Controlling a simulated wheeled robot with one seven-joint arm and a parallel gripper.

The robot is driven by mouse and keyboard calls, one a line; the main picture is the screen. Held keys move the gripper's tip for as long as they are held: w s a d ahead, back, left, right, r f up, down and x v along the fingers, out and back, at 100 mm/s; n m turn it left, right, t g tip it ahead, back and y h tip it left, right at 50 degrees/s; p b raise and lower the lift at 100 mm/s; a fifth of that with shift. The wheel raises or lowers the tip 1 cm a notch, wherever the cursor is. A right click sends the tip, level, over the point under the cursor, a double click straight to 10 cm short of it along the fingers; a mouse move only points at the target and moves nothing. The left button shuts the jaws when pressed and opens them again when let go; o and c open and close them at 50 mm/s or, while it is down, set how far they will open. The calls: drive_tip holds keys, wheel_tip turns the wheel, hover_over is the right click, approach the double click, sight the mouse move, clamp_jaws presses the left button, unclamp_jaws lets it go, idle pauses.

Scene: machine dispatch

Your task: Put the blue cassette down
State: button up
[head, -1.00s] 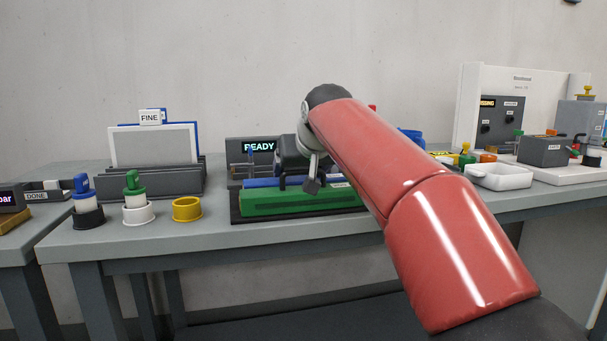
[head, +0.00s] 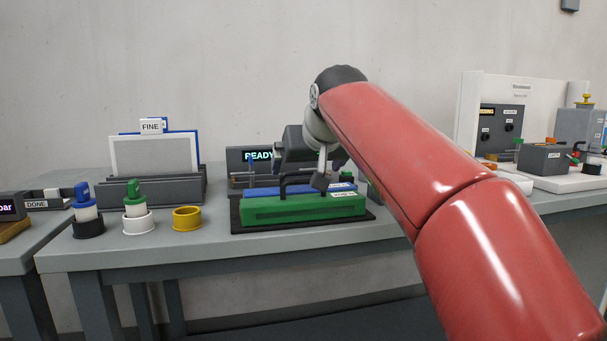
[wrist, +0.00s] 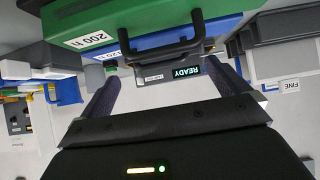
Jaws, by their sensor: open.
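The blue cassette (head: 342,189) rests on the dark tray (head: 240,222), directly behind the green cassette (head: 300,210), which hides most of its front. In the wrist view, which is upside down, the blue cassette (wrist: 225,32) shows as a strip beside the green cassette (wrist: 140,25). A black arched handle (head: 300,175) stands up from the cassettes; I cannot tell which one carries it. My gripper (wrist: 170,88) is open, with nothing between its fingers. It is above and apart from the cassettes. In the head view my wrist partly hides it.
A READY display (head: 258,156) stands close behind the cassettes. To the left are a FINE rack (head: 150,188), blue and green-topped holders, and a yellow ring (head: 187,217). A white tray (head: 515,183) and machine panel stand right. The table front between is clear.

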drive_tip(key=v, duration=0.6)
drive_tip(key=shift+s, duration=0.15)
drive_tip(key=s+d+f+m+g+h, duration=0.1)
drive_tip(key=s+d+f, duration=0.4)
drive_tip(key=s+f, duration=0.3)
drive_tip(key=s+d+f+m+g+h, duration=0.1)
drive_tip(key=s+d+f+g, duration=0.1)
drive_tip(key=s+d+f, duration=0.3)
drive_tip(key=s+d+f+m+g+h, duration=0.1)
drive_tip(key=s+d+f, duration=0.4)
drive_tip(key=s+f, duration=0.8)
wheel_tip(320, 180, down, 9)
drive_tip(key=shift+d+r+g, duration=0.15)
drive_tip(key=shift+d+g, duration=0.05)
drive_tip(key=shift+g, duration=0.1)
